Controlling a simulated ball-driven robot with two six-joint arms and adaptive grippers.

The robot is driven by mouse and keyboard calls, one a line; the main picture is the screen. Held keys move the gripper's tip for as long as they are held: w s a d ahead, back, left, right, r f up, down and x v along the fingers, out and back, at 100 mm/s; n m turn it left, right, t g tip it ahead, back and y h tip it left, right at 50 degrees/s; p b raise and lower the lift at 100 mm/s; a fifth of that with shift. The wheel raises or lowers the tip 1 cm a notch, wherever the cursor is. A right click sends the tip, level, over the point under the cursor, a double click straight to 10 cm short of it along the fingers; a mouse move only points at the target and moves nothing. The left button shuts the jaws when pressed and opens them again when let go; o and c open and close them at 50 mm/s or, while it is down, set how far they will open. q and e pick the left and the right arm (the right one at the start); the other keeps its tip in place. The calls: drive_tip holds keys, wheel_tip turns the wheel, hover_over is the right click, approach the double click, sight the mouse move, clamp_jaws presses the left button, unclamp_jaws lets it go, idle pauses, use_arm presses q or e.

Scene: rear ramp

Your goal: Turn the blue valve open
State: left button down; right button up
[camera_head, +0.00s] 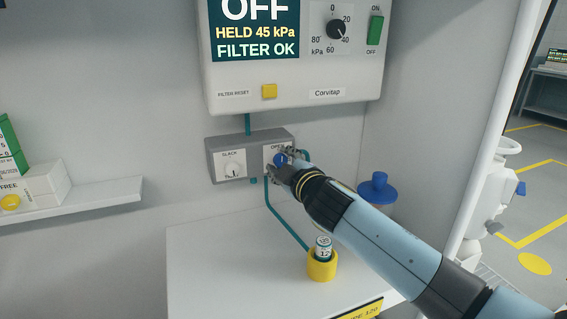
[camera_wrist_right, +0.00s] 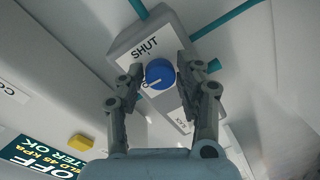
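The blue valve (camera_head: 281,159) is a round knob on the right half of a grey wall box (camera_head: 215,160), below a label reading OPEN. In the right wrist view the blue valve (camera_wrist_right: 160,72) is face on, with a SHUT label beside it and a pale mark at its lower left edge. My right gripper (camera_head: 282,163) is at the valve. In the wrist view its fingers (camera_wrist_right: 160,76) stand on both sides of the knob, with what look like narrow gaps, so it appears open around it. My left gripper is out of view.
A white control unit (camera_head: 297,100) reading OFF and HELD 45 kPa hangs above the box. A SLACK dial (camera_head: 232,170) sits left of the valve. Below, a yellow cup (camera_head: 322,266) holds a small canister on a white counter (camera_head: 215,260). A blue-topped item (camera_head: 377,187) stands behind my right arm.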

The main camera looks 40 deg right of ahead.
drive_tip(key=shift+o, duration=1.3)
drive_tip(key=shift+s, duration=0.15)
drive_tip(key=v, duration=1.1)
drive_tip(key=shift+s, duration=0.35)
drive_tip(key=shift+a, duration=0.1)
